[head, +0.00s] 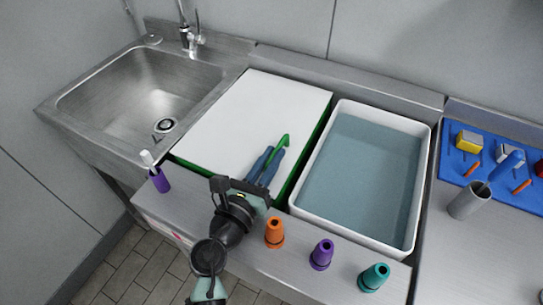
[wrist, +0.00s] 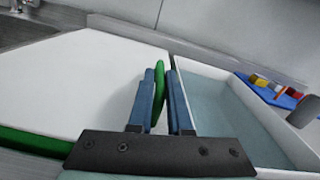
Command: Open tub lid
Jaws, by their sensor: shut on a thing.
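The tub lid (head: 245,115) is a white panel with green edges, lying flat between the sink and an open tub; it also shows in the wrist view (wrist: 80,90). A green handle (head: 283,141) stands up near its right side. My gripper (head: 270,158) has blue fingers and is shut on this handle. In the wrist view the green handle (wrist: 161,92) sits between the two fingers (wrist: 162,75). What lies under the lid is hidden.
The open white tub (head: 303,172) right of the lid holds bluish water. Orange (head: 274,233), purple (head: 321,255) and teal (head: 374,278) cones stand along the front ledge. A purple holder (head: 160,180) stands left. A blue mat (head: 455,180) with small items and a grey cup (head: 468,201) are right.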

